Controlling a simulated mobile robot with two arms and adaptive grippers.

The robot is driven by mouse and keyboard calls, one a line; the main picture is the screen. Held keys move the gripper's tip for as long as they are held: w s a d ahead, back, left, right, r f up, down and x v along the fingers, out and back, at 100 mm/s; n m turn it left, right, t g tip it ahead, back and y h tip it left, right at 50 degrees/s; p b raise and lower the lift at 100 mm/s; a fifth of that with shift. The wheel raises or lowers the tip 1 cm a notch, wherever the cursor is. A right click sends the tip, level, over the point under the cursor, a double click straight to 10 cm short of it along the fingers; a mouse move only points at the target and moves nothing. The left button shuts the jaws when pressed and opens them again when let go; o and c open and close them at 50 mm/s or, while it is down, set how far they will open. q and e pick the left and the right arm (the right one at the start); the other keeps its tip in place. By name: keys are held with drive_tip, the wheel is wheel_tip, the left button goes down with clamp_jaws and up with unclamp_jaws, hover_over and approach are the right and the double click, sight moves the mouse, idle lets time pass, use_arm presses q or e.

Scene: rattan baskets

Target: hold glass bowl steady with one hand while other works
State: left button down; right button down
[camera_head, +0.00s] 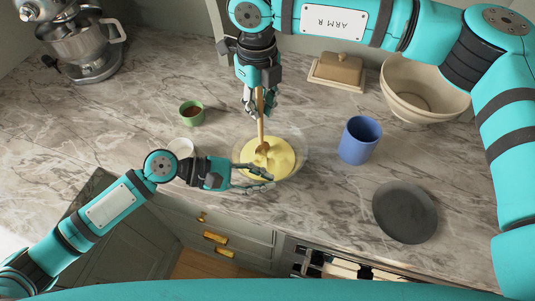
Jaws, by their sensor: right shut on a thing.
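A clear glass bowl (301,143) stands on the marble counter near its front edge, with yellow batter (285,160) inside. A wooden spoon (261,118) stands nearly upright, its head in the batter. My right gripper (258,104) is above the bowl, shut on the spoon's handle. My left gripper (262,179) is at the bowl's lower left rim, its fingers along the front of the bowl. Whether its fingers are closed on the glass cannot be made out.
A blue cup (360,140) and a dark plate (405,212) stand to the right. A large cream bowl (425,92) and a butter dish (337,70) are behind. A small green cup (191,113), a white dish (181,147) and a stand mixer (82,42) are left.

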drive_tip(key=shift+s+d, duration=1.45)
drive_tip(key=shift+s, duration=0.65)
drive_tip(key=w+a, duration=0.1)
drive_tip(key=a, duration=0.1)
drive_tip(key=w+a, duration=0.1)
drive_tip(key=w, duration=0.1)
drive_tip(key=shift+a, duration=0.4)
idle(0.6)
